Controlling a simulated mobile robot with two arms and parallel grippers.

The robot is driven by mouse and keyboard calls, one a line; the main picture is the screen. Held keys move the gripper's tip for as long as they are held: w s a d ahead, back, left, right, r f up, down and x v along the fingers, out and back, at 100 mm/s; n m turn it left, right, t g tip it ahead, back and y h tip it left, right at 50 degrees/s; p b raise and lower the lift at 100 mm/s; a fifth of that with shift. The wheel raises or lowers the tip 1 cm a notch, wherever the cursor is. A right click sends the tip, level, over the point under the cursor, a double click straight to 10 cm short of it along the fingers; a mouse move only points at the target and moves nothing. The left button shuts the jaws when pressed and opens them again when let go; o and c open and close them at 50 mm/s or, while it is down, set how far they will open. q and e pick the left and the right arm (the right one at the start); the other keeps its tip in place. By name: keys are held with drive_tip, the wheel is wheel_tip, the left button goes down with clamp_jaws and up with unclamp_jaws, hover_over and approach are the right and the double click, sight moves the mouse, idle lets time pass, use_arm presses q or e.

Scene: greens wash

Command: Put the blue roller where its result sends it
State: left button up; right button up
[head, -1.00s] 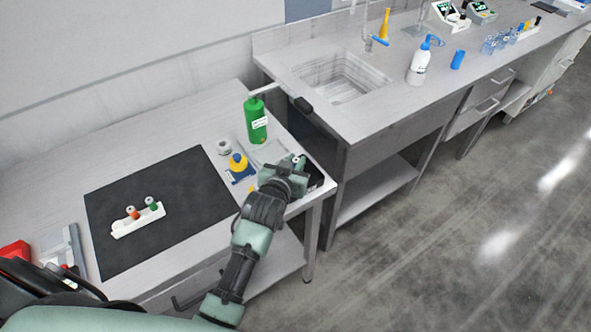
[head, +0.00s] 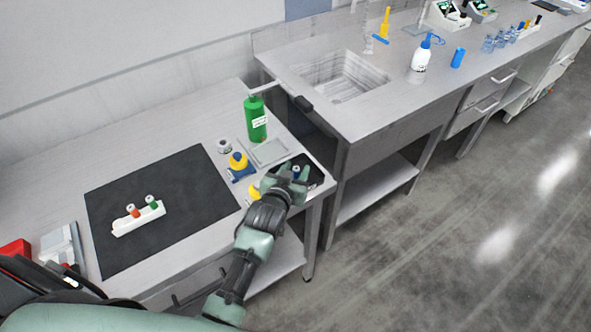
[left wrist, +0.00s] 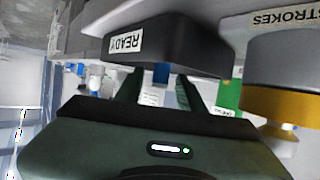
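The blue roller (left wrist: 161,73) shows in the left wrist view as a small blue piece between my left fingers, against the black tray (left wrist: 165,42) labelled READY. In the head view its pale top (head: 296,170) shows at the black tray (head: 316,177) on the right end of the near table. My left gripper (head: 291,172) is at this tray, with its fingers apart on either side of the roller. In the left wrist view, gaps show between the roller and the fingers (left wrist: 161,92). The roller's lower end is hidden. My right gripper is not in view.
A white rack (head: 138,220) with an orange and a green roller stands on a dark mat (head: 190,200). A green bottle (head: 256,122), a clear tray (head: 266,152) and a yellow-and-blue item (head: 238,167) are close by. A grey-and-yellow STROKES device (left wrist: 285,65) is beside my gripper.

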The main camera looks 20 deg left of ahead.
use_arm(q)
drive_tip(key=shift+r, duration=0.1)
drive_tip(key=shift+s+r, duration=0.1)
drive_tip(key=shift+s, duration=0.05)
drive_tip(key=b+v, duration=0.1)
drive_tip(key=v, duration=0.9)
drive_tip(key=shift+s+r, duration=0.1)
drive_tip(key=shift+s, duration=0.2)
drive_tip(key=shift+s+r, duration=0.25)
drive_tip(key=shift+s, duration=0.25)
